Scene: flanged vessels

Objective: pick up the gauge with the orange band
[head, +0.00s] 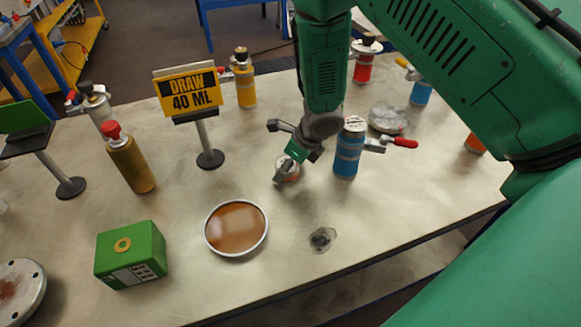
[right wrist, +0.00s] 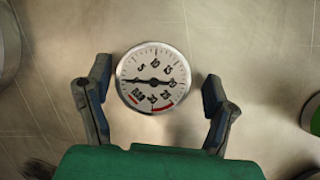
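In the right wrist view a round gauge (right wrist: 153,78) with a white dial, black numbers and a short red arc lies face up between my right gripper's (right wrist: 157,84) fingers. The fingers are spread, with a gap on each side, so the gripper is open and empty. In the head view the gauge (head: 288,170) sits on the table under the right gripper (head: 285,155), partly covered by it. Its side looks reddish-orange there, but the band is too small to make out clearly. My left gripper is not in view.
A blue canister (head: 348,150) with a red-handled valve stands close right of the gripper. A shallow dish (head: 236,229) of brown liquid and a small clear-grey piece (head: 322,239) lie nearer the front. A yellow sign (head: 188,92) stands behind left. Bare table surrounds the gauge's front side.

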